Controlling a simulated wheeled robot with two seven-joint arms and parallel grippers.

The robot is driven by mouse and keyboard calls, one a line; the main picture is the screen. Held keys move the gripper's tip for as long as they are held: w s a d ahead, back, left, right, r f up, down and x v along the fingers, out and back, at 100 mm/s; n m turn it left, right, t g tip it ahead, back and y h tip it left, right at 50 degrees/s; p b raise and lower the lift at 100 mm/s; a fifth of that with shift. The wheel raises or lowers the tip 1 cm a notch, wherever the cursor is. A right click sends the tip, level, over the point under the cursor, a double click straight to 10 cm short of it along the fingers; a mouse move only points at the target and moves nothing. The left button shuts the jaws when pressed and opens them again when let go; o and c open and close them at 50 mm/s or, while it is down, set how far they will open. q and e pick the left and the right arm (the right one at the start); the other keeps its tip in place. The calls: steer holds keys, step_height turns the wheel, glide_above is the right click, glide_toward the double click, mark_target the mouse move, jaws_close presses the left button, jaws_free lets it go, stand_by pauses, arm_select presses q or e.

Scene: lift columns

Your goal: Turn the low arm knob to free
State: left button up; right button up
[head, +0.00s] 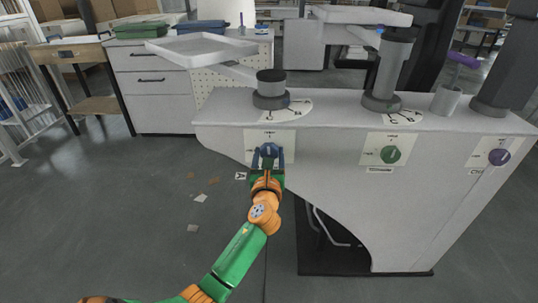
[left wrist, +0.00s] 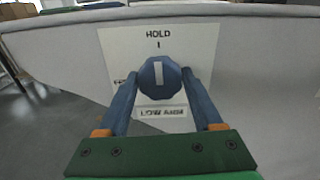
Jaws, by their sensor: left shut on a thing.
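The low arm knob (left wrist: 158,78) is blue and many-sided, with a white pointer mark standing upright toward the word HOLD in the left wrist view. Its white plate (left wrist: 194,50) reads LOW ARM below the knob; the label at its left is partly hidden by a finger. In the head view, the knob (head: 268,149) is on the front of the grey console at the left end. My left gripper (head: 267,157) is shut on it, with one blue finger on each side. My right gripper is not in view.
A green knob (head: 390,154) and a purple knob (head: 499,157) sit farther right on the console (head: 330,155). Short columns with tray arms (head: 200,47) rise from its top. A wooden table (head: 72,50) and white drawers (head: 152,85) stand behind. The floor at left is mostly clear.

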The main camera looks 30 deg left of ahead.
arm_select(q)
steer(key=n, duration=0.3)
steer(key=shift+f+n, duration=0.1)
steer(key=shift+n, duration=0.3)
steer(key=n, duration=0.4)
steer(key=shift+n, duration=0.3)
steer(key=n, duration=0.6)
steer(key=shift+f+n+b, duration=0.1)
steer(key=shift+n+b, duration=0.3)
steer(key=shift+n, duration=1.1)
steer(key=o, duration=1.2)
steer(key=shift+o, duration=0.8)
